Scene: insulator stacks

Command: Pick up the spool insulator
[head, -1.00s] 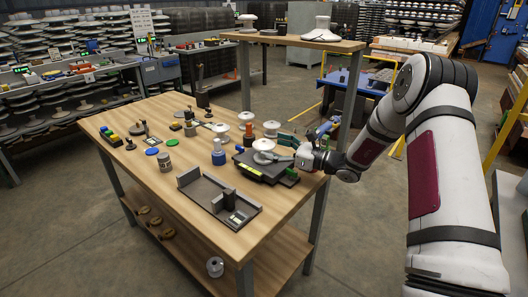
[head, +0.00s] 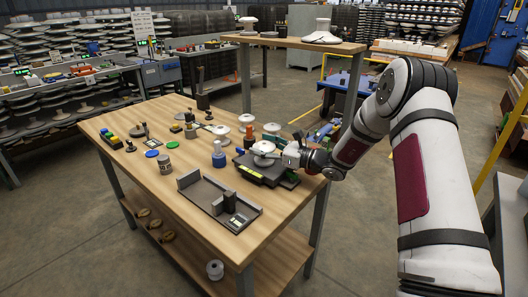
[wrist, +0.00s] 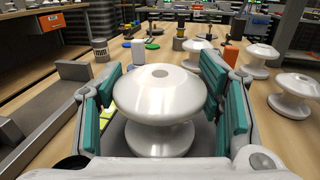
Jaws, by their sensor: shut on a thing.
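The spool insulator (wrist: 160,92), glossy white with a wide top disc, narrow waist and lower flange, stands upright between my gripper's teal pads in the wrist view. In the head view the same insulator (head: 263,147) is over a dark flat device (head: 258,171) near the table's right edge. My gripper (wrist: 162,105) is shut on the insulator, one finger on each side; in the head view it reaches in from the right. The exact contact is partly hidden under the top disc. I cannot tell whether the base touches the device.
Other white insulators (wrist: 294,92) stand close by on the right in the wrist view.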

